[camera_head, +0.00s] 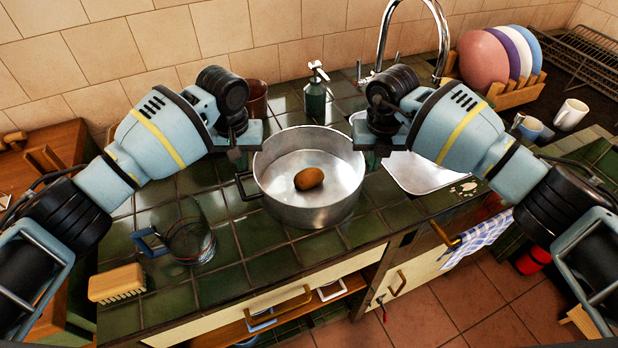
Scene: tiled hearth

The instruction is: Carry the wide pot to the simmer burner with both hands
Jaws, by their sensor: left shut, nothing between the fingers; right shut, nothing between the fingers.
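The wide pot (308,210) is a round silver metal pot on the green tiled counter, with a brown potato-like item (309,178) inside. Its dark left handle (243,187) sticks out to the left; the right handle is not visible. My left gripper (239,156) is shut and empty by the pot's upper left rim, above the left handle. My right gripper (373,158) is shut and empty by the pot's right rim. I cannot tell whether either touches the pot. I cannot make out the simmer burner in this view.
A sink (418,175) with a tap (443,40) lies right of the pot, and a soap dispenser (315,98) behind it. A glass jug (190,240) and a brush (117,284) stand front left. Plates (484,60) and mugs (571,114) are at right.

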